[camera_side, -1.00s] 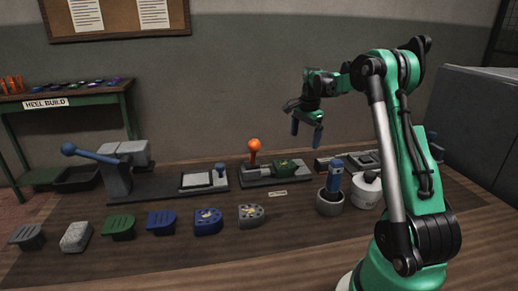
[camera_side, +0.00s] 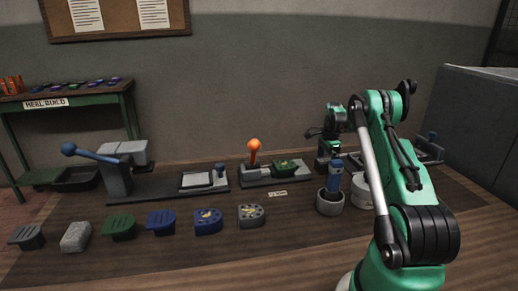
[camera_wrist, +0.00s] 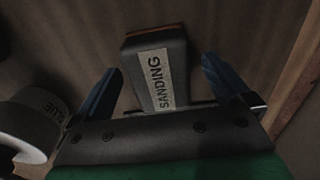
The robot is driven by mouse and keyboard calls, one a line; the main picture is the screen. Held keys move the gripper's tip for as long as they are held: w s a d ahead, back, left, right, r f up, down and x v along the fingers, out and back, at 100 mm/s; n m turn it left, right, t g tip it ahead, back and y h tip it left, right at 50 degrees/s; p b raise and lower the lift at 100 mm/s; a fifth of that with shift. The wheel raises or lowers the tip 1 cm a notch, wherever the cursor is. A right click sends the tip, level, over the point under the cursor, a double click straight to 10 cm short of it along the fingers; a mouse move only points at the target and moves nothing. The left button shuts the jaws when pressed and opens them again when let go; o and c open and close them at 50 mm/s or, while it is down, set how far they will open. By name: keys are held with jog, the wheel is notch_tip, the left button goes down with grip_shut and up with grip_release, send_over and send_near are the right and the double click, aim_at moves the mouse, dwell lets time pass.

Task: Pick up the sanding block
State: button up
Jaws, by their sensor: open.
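The sanding block (camera_wrist: 153,57) is dark with a pale label reading SANDING, and lies in the middle of the wrist view. My gripper (camera_wrist: 160,66) is open, with one blue finger on each side of the block and a visible gap to each. I cannot tell whether the fingertips are level with the block or still above it. In the side view, my gripper (camera_side: 329,162) is low over the back right of the bench. There the block and fingertips are mostly hidden behind the blue handle and my arm.
A cup (camera_side: 330,205) holding a blue-handled tool (camera_side: 334,177) stands just in front of my gripper. A press fixture with an orange knob (camera_side: 254,145) stands to the left. Several heel pieces line the front.

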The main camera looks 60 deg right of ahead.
aim_at(327, 160)
grip_shut()
notch_tip(327, 160, up, 10)
jog(key=shift+r, duration=0.1)
dwell(0.5)
